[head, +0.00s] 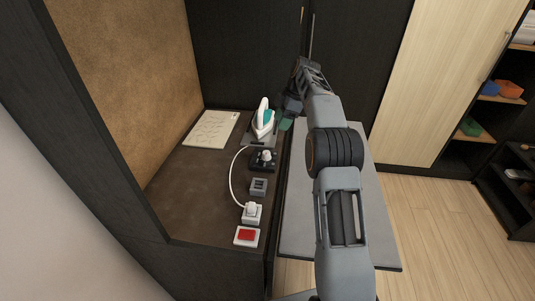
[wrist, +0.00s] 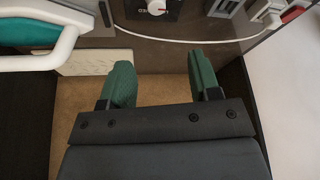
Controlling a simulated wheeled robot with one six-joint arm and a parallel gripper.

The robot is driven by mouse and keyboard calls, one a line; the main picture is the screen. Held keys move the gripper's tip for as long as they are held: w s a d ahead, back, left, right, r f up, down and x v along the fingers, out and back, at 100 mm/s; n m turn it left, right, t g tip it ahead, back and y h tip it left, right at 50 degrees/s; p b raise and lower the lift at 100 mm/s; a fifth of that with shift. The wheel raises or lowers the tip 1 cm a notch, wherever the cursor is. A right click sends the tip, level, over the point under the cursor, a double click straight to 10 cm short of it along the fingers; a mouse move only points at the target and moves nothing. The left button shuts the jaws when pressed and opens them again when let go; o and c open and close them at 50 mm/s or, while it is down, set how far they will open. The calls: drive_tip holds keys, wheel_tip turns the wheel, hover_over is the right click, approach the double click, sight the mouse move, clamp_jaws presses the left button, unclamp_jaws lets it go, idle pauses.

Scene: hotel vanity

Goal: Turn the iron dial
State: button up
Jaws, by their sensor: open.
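The dial is a white round knob (head: 266,155) on a black box (head: 254,166) on the brown counter. In the wrist view the knob (wrist: 157,6) is at the top edge, partly cut off, with small lettering below it. The white and teal iron (head: 262,123) stands just behind the box on a dark pad. Part of the iron (wrist: 30,62) fills the wrist view's upper left. My gripper (head: 287,120) is beside the iron, on its right. In the wrist view its green fingers (wrist: 163,80) are apart, with nothing between them, and clear of the knob.
A white cord (head: 233,180) curves left of the box to a white plug and socket (head: 252,214). A grey switch block (head: 258,187) and a red switch (head: 246,236) line the counter's right side. A pale board (head: 210,129) lies at the back left. The counter's left middle is clear.

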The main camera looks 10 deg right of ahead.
sight(267, 152)
drive_tip(key=shift+n, duration=0.4)
drive_tip(key=x, duration=0.7)
drive_tip(key=b+x, duration=0.1)
drive_tip(key=x, duration=0.6)
drive_tip(key=shift+w+d+f, duration=0.1)
drive_tip(key=shift+w+f, duration=0.1)
drive_tip(key=shift+f, duration=0.15)
drive_tip(key=shift+c, duration=0.4)
drive_tip(key=c, duration=0.8)
drive_tip(key=shift+c, duration=0.2)
